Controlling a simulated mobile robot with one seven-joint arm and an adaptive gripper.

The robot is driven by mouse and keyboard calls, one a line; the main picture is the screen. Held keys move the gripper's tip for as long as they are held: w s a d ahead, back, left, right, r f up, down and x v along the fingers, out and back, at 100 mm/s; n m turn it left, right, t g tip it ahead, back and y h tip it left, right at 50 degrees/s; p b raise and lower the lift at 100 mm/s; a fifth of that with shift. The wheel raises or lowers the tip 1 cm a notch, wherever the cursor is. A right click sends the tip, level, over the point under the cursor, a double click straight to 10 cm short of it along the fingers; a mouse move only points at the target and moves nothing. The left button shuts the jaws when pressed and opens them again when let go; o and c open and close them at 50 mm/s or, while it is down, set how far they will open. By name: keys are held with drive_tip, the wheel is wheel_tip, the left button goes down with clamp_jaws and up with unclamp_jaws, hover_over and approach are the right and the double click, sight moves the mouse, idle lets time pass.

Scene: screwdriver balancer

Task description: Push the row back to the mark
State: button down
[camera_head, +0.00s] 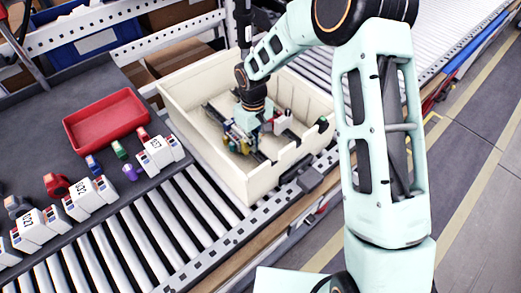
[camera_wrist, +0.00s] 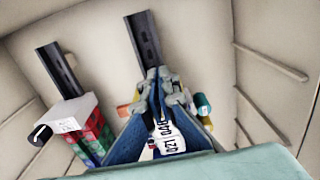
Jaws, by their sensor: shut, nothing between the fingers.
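My gripper (camera_head: 246,120) is inside a cream bin (camera_head: 240,187), low over its floor. In the wrist view my gripper (camera_wrist: 159,78) is shut and empty, its tips over a dark rail (camera_wrist: 144,38). A white piece with printed characters (camera_wrist: 170,138) shows between the fingers' lower parts, with yellow and teal parts beside them. A second dark rail (camera_wrist: 60,68) to the left carries a row of red and green blocks (camera_wrist: 92,135) with a white end piece (camera_wrist: 72,113). Whether the fingers touch the row under them cannot be told. I cannot make out a mark.
The bin's notched front wall and tall sides surround my gripper. A red tray (camera_head: 105,121), white numbered blocks (camera_head: 160,153) and several coloured pieces lie on the dark surface at left. Rollers (camera_head: 130,240) run in front. A blue bin (camera_head: 85,38) stands behind.

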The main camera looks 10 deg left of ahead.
drive_tip(key=shift+r, duration=0.1)
drive_tip(key=shift+r+p, duration=0.55)
drive_tip(key=shift+r, duration=0.35)
wheel_tip(320, 180, up, 12)
drive_tip(key=p, duration=0.7)
drive_tip(key=shift+s+d+f, duration=0.2)
drive_tip(key=shift+s+d, duration=0.1)
drive_tip(key=shift+w, duration=0.1)
